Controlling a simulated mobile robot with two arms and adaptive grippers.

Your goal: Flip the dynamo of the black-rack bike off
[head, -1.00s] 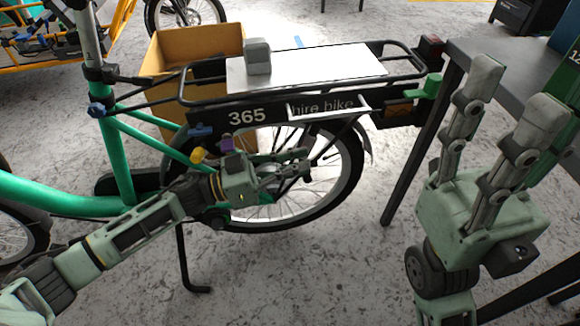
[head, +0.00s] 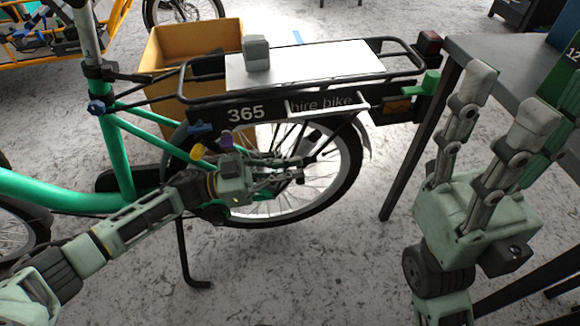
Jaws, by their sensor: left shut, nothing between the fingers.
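Small coloured parts sit near the wheel: a blue one (head: 200,128), a yellow one (head: 197,152) and a purple one (head: 226,140). I cannot tell which is the dynamo. My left gripper (head: 292,173) is shut and empty in front of the wheel, near the hub; contact is unclear. My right gripper (head: 507,98) is open and empty at the right, its fingers pointing up.
A white plate (head: 320,62) and a grey block (head: 256,53) are on the rack. A dark table (head: 480,48) stands close behind the bike at the right. A yellow box (head: 160,75) is beyond the bike. A kickstand (head: 182,255) reaches the floor below.

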